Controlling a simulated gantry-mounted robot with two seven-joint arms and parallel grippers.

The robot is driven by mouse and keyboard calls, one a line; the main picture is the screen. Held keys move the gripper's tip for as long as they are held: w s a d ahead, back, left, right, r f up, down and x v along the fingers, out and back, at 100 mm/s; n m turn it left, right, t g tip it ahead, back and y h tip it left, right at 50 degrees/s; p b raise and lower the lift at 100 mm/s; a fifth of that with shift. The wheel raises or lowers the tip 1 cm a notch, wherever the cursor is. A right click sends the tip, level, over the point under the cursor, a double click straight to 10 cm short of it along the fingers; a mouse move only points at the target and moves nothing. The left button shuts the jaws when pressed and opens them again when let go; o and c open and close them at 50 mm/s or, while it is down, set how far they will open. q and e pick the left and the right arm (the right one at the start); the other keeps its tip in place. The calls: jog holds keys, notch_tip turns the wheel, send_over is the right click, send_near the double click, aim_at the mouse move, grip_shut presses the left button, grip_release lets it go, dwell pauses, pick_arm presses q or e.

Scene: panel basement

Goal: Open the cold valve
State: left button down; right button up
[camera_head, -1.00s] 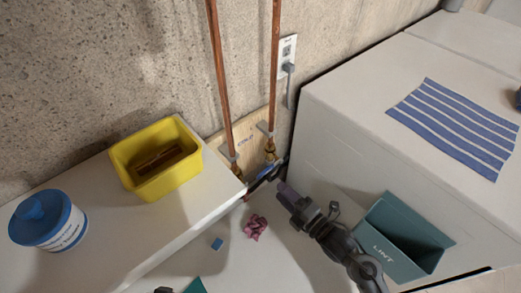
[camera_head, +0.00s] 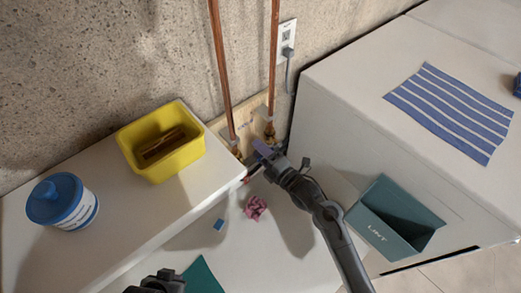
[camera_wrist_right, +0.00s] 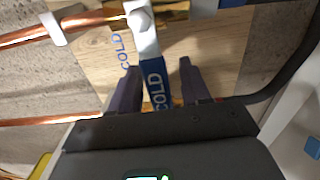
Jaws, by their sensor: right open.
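The cold valve has a blue lever (camera_wrist_right: 155,70) marked COLD, seen in the right wrist view. The lever runs down from a silver bolt on the brass valve body (camera_wrist_right: 118,22). My right gripper (camera_wrist_right: 157,85) is open, with one purple-grey finger on each side of the lever. I cannot tell whether either finger touches it. In the head view my right gripper (camera_head: 262,148) is at the pipe valves low on the wall and hides the lever. A dark part of my left gripper (camera_head: 162,281) shows at the bottom edge; its fingers are not clear.
Two copper pipes (camera_head: 221,70) run down the wall to a wooden board. A yellow bin (camera_head: 160,172) and blue-lidded tub (camera_head: 62,205) stand on the left white top. A teal LINT bin (camera_head: 385,237) is at right. A pink crumpled thing (camera_head: 256,208) lies below the gripper.

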jog(key=shift+w, duration=0.1)
jog(key=shift+c, duration=0.3)
grip_shut()
jog(key=shift+f, duration=0.1)
jog(key=shift+w+d+f+n+b, duration=0.15)
jog(key=shift+f+n+b, duration=0.45)
jog(key=shift+n+b, duration=0.75)
jog(key=shift+w+d+f+n+b, duration=0.15)
jog(key=shift+f+n+b, duration=0.4)
jog(key=shift+n+b, duration=0.75)
jog(key=shift+w+d+f+n+b, duration=0.15)
jog(key=shift+f+n+b, duration=0.6)
jog(key=shift+b, duration=1.05)
jog(key=shift+s+r, duration=0.1)
jog(key=shift+r, duration=0.05)
